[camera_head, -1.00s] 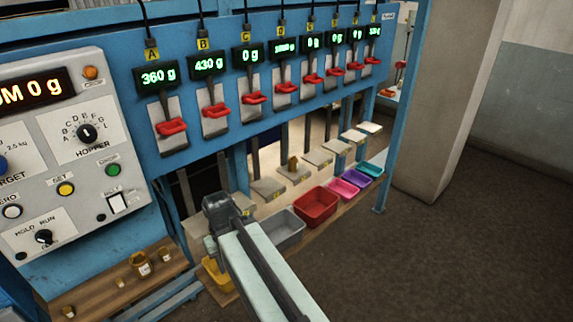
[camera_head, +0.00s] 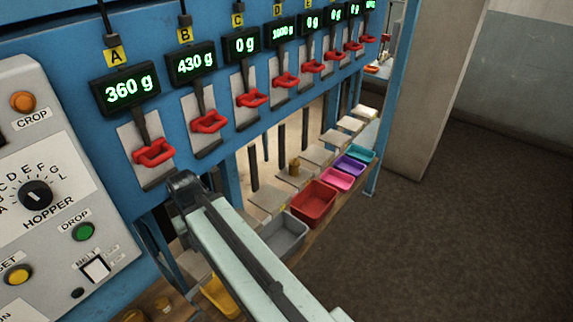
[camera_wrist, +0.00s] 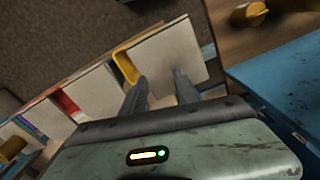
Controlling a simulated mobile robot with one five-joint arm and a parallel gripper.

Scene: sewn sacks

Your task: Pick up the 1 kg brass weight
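In the head view a small brass weight (camera_head: 294,166) stands on a pale scale pan (camera_head: 296,180), under the display that seems to read 1000 g. A brass piece (camera_wrist: 12,148), cut by the left edge of the wrist view, looks like this same weight. My gripper (camera_wrist: 160,78) is open in the wrist view. Its two dark fingers are apart with nothing between them, over a pale pan (camera_wrist: 170,56) beside a yellow bin (camera_wrist: 126,68). The weight lies well to the left of the fingers there.
More brass weights (camera_head: 165,303) sit on a wooden shelf low at left; one (camera_wrist: 248,14) shows at the wrist view's top right. Grey (camera_head: 284,236) and red (camera_head: 315,203) bins line the pans' front. Red levers (camera_head: 154,152) jut from the blue panel. The right floor is clear.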

